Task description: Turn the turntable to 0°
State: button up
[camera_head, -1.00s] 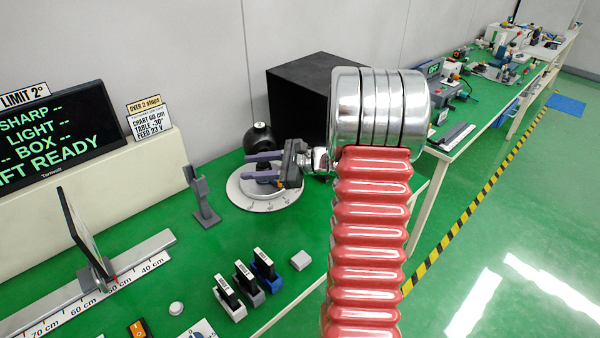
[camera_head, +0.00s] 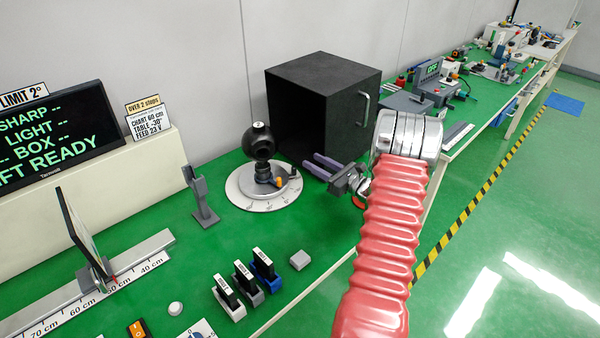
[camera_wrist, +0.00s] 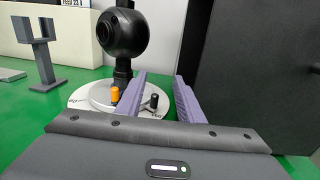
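The turntable (camera_head: 246,199) is a pale round disc with degree marks on the green bench. A black ball-shaped camera (camera_head: 262,142) stands on it on a short post. An orange peg (camera_head: 279,182) sits near the disc's front; in the wrist view the orange peg (camera_wrist: 115,95) is left of a black knob (camera_wrist: 154,101). My gripper (camera_head: 312,162) is to the right of the turntable, in front of the black box, with its purple fingers pointing left toward it. In the wrist view my gripper (camera_wrist: 158,82) has its fingers apart with nothing held between them.
A black box (camera_head: 318,105) with a handle stands behind my gripper. A grey forked stand (camera_head: 203,195) is left of the turntable.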

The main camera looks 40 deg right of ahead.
notch_tip(320, 180, down, 8)
jog(key=shift+f, duration=0.15)
jog(key=w, duration=0.6)
jog(key=shift+w+a, duration=0.15)
jog(key=shift+a, duration=0.25)
jog(key=shift+w, duration=0.6)
jog(key=shift+c, duration=0.4)
grip_shut()
